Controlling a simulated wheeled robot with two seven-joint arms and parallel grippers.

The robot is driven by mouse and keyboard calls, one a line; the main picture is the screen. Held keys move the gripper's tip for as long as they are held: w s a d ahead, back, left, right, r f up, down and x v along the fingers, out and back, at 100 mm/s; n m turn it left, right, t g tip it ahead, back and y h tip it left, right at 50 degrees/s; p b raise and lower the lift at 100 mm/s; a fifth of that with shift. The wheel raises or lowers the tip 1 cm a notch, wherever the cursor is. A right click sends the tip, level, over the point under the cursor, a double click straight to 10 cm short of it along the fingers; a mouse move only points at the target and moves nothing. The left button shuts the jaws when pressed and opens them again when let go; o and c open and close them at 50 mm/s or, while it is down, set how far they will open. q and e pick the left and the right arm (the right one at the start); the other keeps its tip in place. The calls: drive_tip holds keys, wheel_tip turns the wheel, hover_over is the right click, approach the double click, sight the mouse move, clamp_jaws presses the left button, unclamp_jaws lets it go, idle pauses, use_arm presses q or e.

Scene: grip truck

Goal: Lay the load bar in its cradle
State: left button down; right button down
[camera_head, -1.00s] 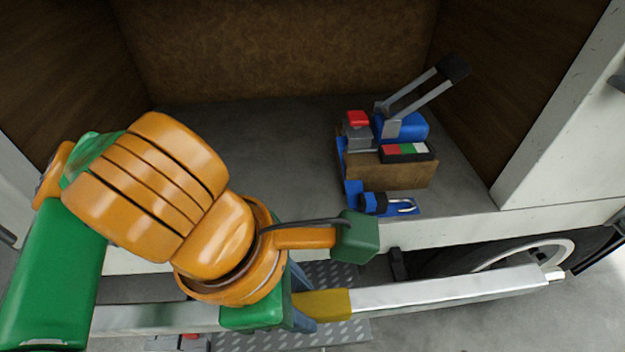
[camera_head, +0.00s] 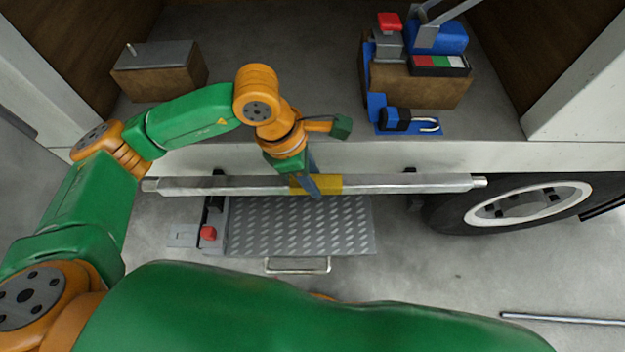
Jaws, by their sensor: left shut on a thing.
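The load bar (camera_head: 385,184) is a long silver bar with a yellow middle band, lying nearly level along the front edge of the truck bed. My left gripper (camera_head: 314,186) is shut on the yellow band from above. The cradle shows as two dark brackets below the bed edge, a left one (camera_head: 218,173) and a right one (camera_head: 411,171). The bar crosses in front of both and hides their lower parts. I cannot tell whether it rests in them or is held just clear. My right gripper is not in view.
A ribbed metal step (camera_head: 300,225) with a red knob (camera_head: 208,233) beside it is below the bar. On the bed stand a brown box (camera_head: 160,75) at left and a brown block (camera_head: 425,88) with blue fittings at right. A wheel (camera_head: 525,205) is at lower right.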

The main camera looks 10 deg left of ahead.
use_arm(q)
wheel_tip(320, 180, down, 3)
drive_tip(key=shift+w+f, duration=0.15)
drive_tip(key=shift+f, duration=0.15)
drive_tip(key=c, duration=0.5)
unclamp_jaws()
drive_tip(key=shift+r, duration=0.35)
drive_tip(key=v, duration=1.1)
drive_tip(key=shift+a+r, duration=0.2)
drive_tip(key=shift+r, duration=0.1)
